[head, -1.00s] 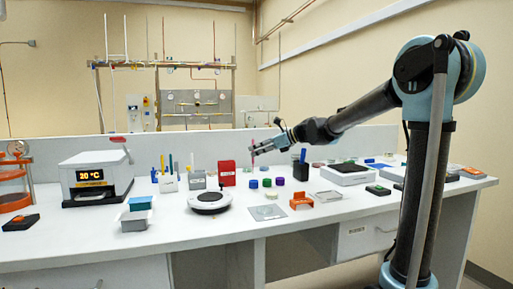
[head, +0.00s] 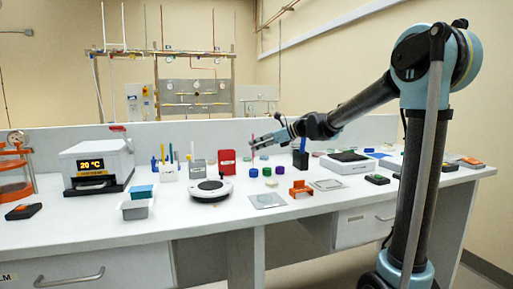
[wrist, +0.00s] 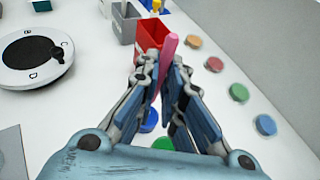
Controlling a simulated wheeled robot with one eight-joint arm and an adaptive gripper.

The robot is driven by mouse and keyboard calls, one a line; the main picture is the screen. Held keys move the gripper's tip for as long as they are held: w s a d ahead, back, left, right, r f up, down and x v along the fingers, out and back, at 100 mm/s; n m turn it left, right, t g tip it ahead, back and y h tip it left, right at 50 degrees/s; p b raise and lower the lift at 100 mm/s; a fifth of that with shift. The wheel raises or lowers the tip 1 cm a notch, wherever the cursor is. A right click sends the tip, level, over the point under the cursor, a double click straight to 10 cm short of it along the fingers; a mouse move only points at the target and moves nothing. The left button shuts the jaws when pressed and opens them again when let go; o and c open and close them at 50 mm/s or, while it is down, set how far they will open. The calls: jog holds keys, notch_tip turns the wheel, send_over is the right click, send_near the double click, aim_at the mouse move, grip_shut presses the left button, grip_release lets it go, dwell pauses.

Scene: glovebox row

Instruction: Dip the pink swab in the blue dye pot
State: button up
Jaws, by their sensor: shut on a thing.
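My gripper (wrist: 166,72) is shut on the pink swab (wrist: 168,58), whose shaft rises between the fingers in the wrist view. In the head view my gripper (head: 256,143) is above the bench, with a bit of the swab (head: 253,136) showing at the fingertips. The blue dye pot (wrist: 148,122) lies below the fingers in the wrist view, partly hidden by them. In the head view the blue pot (head: 254,173) is the left one of a small row.
A green pot (wrist: 163,144) is beside the blue one. A red box (wrist: 151,36) stands just beyond the fingers. Several coloured discs (wrist: 239,92) lie to the right in the wrist view. A round white device (wrist: 35,55) is at the left.

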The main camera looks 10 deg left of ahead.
jog(key=shift+f, duration=0.4)
dwell(1.1)
notch_tip(320, 180, up, 7)
dwell(1.1)
dwell(0.4)
